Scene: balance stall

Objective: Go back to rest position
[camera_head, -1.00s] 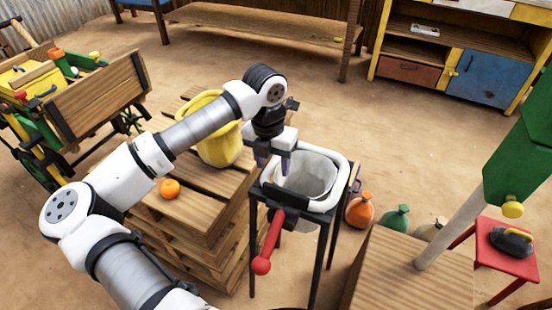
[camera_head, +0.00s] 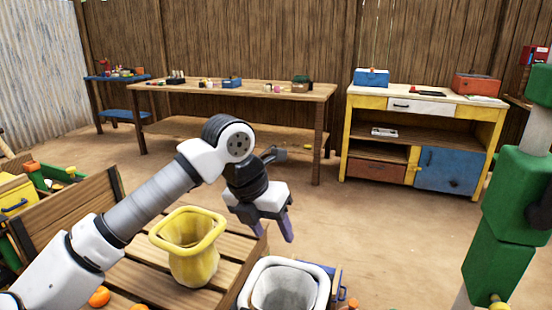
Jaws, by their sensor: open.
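My gripper (camera_head: 274,230) hangs at the end of my arm in the middle of the head view. Its fingers point down and are apart, with nothing seen between them. It is above and a little left of a grey bin with a white rim (camera_head: 258,268), clear of it. A yellow bucket-like container (camera_head: 193,265) stands upright on the slatted wooden pallet (camera_head: 222,295) to the left of the gripper.
Oranges (camera_head: 99,297) lie on the pallet at lower left, near a wooden cart (camera_head: 75,212). A green post (camera_head: 500,230) stands at right. A long workbench (camera_head: 235,92) and a yellow cabinet (camera_head: 362,140) line the back. The dirt floor (camera_head: 390,235) between is open.

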